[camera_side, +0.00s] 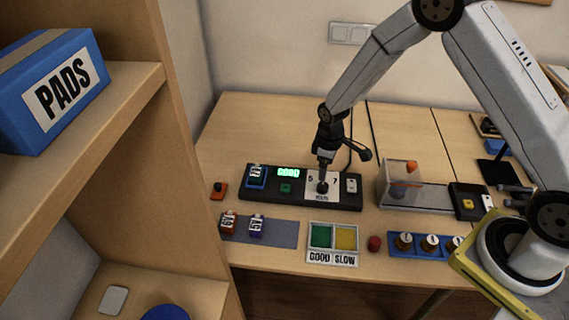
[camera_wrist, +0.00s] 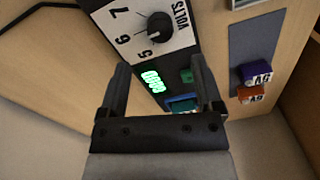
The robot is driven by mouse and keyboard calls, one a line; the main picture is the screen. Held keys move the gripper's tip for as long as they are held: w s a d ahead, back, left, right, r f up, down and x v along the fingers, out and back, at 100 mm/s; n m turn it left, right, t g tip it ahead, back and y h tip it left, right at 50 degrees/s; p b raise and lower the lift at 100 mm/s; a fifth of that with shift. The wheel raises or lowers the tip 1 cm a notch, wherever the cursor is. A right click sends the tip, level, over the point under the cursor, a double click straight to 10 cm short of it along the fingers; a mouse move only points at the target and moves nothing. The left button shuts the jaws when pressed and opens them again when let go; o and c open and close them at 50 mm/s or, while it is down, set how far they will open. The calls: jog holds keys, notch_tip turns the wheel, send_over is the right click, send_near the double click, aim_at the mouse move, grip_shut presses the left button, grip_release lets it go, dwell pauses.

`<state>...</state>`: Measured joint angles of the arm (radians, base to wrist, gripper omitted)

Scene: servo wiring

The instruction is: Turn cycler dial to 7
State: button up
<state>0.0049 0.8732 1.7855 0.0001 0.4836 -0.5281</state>
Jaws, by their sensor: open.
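The cycler (camera_side: 262,195) is a long black box on the table, with a lit green display reading GOOD (camera_side: 288,172). Its black round dial (camera_wrist: 158,27) sits on a white VOLTS plate (camera_wrist: 183,38) marked 5, 6 and 7. The knob's pointer seems to face the 5–6 side, but its exact setting is too small to tell. My gripper (camera_wrist: 161,70) is open and empty in the wrist view, with the dial beyond its fingertips. In the side view my gripper (camera_side: 323,165) is above the dial plate and partly covers it. Contact with the dial is not visible.
A servo sits in a blue socket (camera_side: 256,178) on the cycler. Two labelled servos (camera_side: 243,224) stand on a grey mat (camera_side: 285,234). A green and yellow GOOD/SLOW tray (camera_side: 333,257) lies in front. A clear box (camera_side: 397,184) stands right. A shelf (camera_side: 120,100) rises at left.

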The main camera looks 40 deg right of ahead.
aim_at(323, 185)
jog(key=shift+f, duration=3.7)
grip_shut()
